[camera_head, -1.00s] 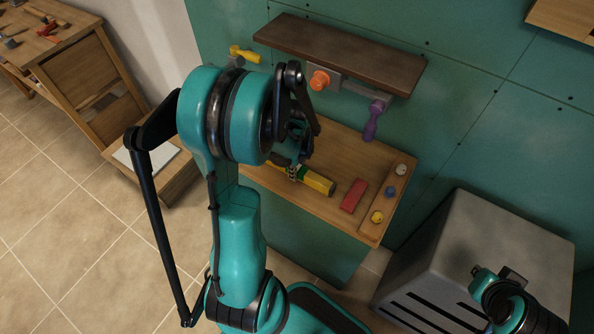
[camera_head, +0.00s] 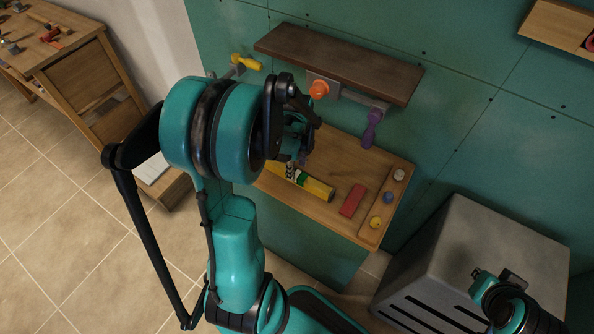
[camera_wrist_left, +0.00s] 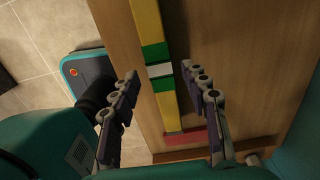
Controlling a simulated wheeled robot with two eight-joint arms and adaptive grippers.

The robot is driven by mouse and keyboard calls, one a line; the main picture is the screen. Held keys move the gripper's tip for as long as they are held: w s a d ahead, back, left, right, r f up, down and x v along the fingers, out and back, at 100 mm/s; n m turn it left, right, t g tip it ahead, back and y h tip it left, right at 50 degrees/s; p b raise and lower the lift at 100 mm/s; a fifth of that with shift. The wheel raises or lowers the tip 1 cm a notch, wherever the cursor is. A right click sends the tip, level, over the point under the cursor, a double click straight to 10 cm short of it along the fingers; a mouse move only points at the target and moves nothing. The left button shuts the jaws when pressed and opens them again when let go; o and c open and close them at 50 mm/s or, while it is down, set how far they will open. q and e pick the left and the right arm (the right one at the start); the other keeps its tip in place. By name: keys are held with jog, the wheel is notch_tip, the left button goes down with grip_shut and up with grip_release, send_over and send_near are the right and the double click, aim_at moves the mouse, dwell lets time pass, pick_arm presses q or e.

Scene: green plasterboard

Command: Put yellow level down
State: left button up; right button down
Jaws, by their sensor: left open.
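A yellow bar (camera_head: 318,189) with green and white bands, like a spirit level, lies flat on the wooden shelf (camera_head: 335,218). In the left wrist view the bar (camera_wrist_left: 148,25) runs between my fingers' lines of sight, apart from both fingers. My left gripper (camera_head: 297,145) is open and empty above the bar; its spread fingers show in the wrist view (camera_wrist_left: 160,78).
An orange-knobbed lever (camera_head: 319,89) and a hanging purple lever (camera_head: 371,128) sit under a dark upper shelf (camera_head: 340,62). A red block (camera_head: 352,200) and small balls in a side tray are right of the bar. A grey box (camera_head: 480,250) stands at right.

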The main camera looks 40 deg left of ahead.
aim_at(297, 174)
pick_arm(q)
notch_tip(297, 174, up, 7)
jog(key=p, duration=0.2)
jog(key=s+d+r+n+t, duration=0.2)
jog(key=d+r+n+t, duration=0.1)
jog(key=d+n, duration=0.5)
jog(key=s+d+r+n+t, duration=0.3)
jog(key=d+r+n, duration=0.3)
jog(key=d+n, duration=0.2)
jog(key=shift+s+d+r+n+t, duration=0.3)
jog(key=shift+d+n+t, duration=0.15)
jog(key=shift+t, duration=0.15)
jog(key=shift+f, duration=0.1)
jog(key=shift+f+b, duration=0.2)
jog(key=shift+b, duration=0.1)
